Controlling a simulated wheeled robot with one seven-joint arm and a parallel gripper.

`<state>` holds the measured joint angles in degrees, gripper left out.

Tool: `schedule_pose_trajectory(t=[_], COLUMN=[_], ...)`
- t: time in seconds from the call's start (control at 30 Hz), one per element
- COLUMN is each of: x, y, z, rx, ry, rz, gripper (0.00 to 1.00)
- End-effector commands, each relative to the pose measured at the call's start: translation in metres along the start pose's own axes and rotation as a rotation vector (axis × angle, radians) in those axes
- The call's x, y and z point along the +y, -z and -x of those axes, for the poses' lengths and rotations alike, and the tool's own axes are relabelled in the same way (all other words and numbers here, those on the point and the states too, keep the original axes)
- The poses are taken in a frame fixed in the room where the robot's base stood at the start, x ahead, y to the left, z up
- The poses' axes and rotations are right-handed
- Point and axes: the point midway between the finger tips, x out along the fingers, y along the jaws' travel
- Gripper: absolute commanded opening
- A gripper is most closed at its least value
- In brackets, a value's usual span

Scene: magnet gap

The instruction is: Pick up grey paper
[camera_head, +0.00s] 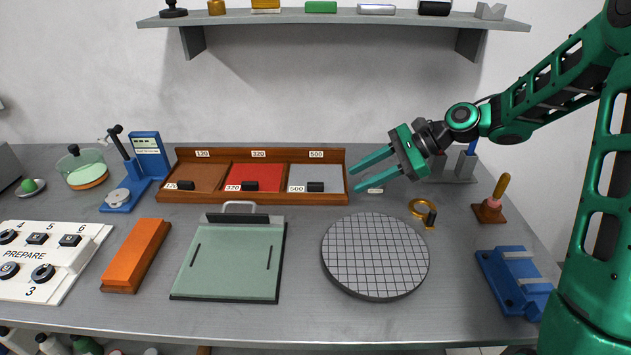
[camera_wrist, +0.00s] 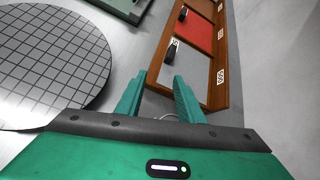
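The grey paper (camera_head: 316,173) lies flat in the right compartment of a wooden tray (camera_head: 262,200), labelled 500. A small black block (camera_head: 316,187) sits at its front edge. My gripper (camera_head: 356,177) is open and empty, with two green fingers pointing left at the tray's right end. In the wrist view the grey paper (camera_wrist: 191,63) is beyond the fingertips (camera_wrist: 157,84), partly hidden by the right finger. The gripper looks apart from the paper.
A brown sheet (camera_head: 198,172) and a red sheet (camera_head: 256,172) fill the other compartments, each with a black block. A round gridded plate (camera_head: 375,255) stands in front of my gripper. A brass ring stand (camera_head: 422,211) is to its right. A shelf (camera_head: 335,17) hangs above.

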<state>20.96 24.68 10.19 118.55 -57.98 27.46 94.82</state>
Motion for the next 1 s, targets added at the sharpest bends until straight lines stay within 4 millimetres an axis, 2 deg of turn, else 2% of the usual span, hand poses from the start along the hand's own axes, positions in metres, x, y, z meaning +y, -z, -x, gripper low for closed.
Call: schedule_pose_trajectory(t=[0.1,0.3,0.43,0.7,1.0], x=[-0.012,-0.022,-0.023,-0.024,-0.023], y=[0.002,0.002,-0.002,-0.011,-0.017], z=[-0.001,0.003,-0.004,-0.041,-0.063], rx=[-0.120,-0.235,-0.257,-0.255,-0.254], ry=[0.008,0.001,-0.004,-0.004,-0.004], rz=[-0.165,-0.321,-0.348,-0.349,-0.348], gripper=[0.34,0.34,0.34,0.34,0.34])
